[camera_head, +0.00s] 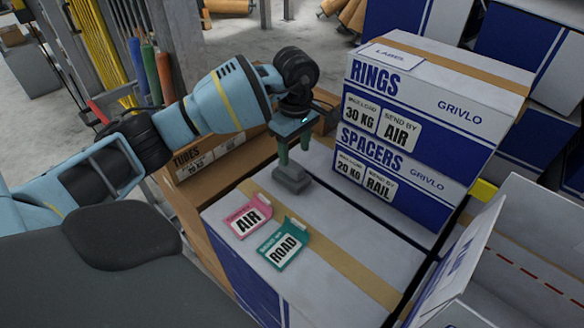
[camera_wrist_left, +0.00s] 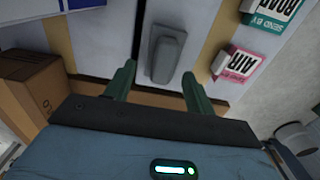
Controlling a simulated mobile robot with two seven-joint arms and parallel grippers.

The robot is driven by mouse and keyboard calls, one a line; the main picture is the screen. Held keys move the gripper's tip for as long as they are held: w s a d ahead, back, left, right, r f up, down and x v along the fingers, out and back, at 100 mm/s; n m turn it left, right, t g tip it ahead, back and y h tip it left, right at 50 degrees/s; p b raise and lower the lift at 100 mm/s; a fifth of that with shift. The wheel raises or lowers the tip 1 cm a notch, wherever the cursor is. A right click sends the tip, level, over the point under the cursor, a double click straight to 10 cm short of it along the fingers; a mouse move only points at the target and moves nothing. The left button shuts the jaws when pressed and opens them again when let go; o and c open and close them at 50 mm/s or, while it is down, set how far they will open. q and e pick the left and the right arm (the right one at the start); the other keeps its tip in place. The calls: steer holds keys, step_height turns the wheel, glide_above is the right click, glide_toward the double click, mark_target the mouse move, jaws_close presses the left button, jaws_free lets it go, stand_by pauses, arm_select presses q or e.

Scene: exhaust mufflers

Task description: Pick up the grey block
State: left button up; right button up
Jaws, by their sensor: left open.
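The grey block (camera_head: 291,182) sits on the white top of a large box (camera_head: 350,225), near its back edge. In the left wrist view the block (camera_wrist_left: 167,58) is a small grey piece with a rounded raised part. My left gripper (camera_head: 293,160) points down just above the block, its green fingers apart. Nothing is held. Whether a finger touches the block cannot be told. My right gripper is not in view.
A pink AIR tag (camera_head: 248,217) and a green ROAD tag (camera_head: 283,246) lie on the same box top. Stacked RINGS (camera_head: 430,95) and SPACERS (camera_head: 395,175) boxes rise to the right of the block. A brown TUBES carton (camera_head: 225,160) stands behind left.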

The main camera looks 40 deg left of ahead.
mark_target(292, 164)
arm_select(q)
steer(key=shift+s+a+f, duration=0.1)
steer(key=shift+s+f, duration=0.1)
steer(key=shift+f, duration=1.1)
steer(key=shift+s+a+f, duration=0.1)
steer(key=shift+s+f, duration=0.05)
steer(key=shift+f, duration=1.15)
steer(key=shift+c, duration=0.3)
steer(key=c, duration=1.1)
steer(key=shift+o, duration=0.2)
steer(key=shift+r, duration=0.1)
